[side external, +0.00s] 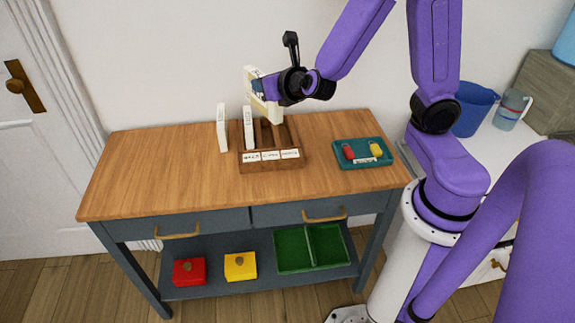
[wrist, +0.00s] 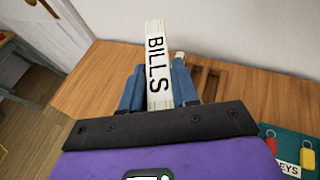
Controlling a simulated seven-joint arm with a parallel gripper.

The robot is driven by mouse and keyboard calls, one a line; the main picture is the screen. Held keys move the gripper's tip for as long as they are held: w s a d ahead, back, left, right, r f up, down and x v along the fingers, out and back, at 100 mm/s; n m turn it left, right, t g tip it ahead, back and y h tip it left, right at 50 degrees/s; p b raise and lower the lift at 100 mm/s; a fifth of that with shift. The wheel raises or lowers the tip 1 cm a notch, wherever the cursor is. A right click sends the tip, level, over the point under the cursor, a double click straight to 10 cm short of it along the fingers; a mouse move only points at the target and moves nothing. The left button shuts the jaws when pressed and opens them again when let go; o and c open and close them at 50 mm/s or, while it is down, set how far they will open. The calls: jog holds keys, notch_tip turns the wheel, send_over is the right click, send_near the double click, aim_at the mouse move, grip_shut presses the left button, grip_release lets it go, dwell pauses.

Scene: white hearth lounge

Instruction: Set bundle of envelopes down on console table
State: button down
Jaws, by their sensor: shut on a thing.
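My gripper (side external: 262,88) is shut on a white bundle of envelopes (side external: 271,111), over the back of the wooden letter sorter (side external: 270,166). In the wrist view the bundle (wrist: 158,60) stands between the blue fingers (wrist: 158,88) and reads "BILLS". Its lower end is close to the sorter; I cannot tell whether it is inside a slot. A second white bundle (side external: 248,128) stands in the sorter's left slot. A third (side external: 222,128) stands upright on the console table (side external: 150,170), just left of the sorter. The sorter has three front labels.
A teal tray (side external: 346,163) with a red and a yellow key tag lies right of the sorter. The tabletop's left part is clear. A red box (side external: 189,272), a yellow box (side external: 240,266) and a green divided tray (side external: 290,252) sit on the lower shelf. The wall is close behind.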

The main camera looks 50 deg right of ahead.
jog(key=shift+s+a+r, duration=0.25)
jog(key=shift+a, duration=0.1)
jog(key=w+d+f+m+g+h, duration=0.1)
jog(key=w+d+f+m+h, duration=0.1)
jog(key=d+f, duration=0.3)
jog(key=w+d+f+m+g+h, duration=0.2)
jog(key=d+f, duration=0.3)
jog(key=d, duration=0.3)
jog(key=shift+w+d+m+h, duration=0.25)
jog(key=shift+w+m+h, duration=0.05)
jog(key=shift+m+h, duration=0.3)
jog(key=shift+f, duration=0.15)
jog(key=shift+f, duration=4.75)
jog(key=shift+f, duration=0.15)
jog(key=c, duration=0.8)
grip_release()
jog(key=shift+c, duration=0.2)
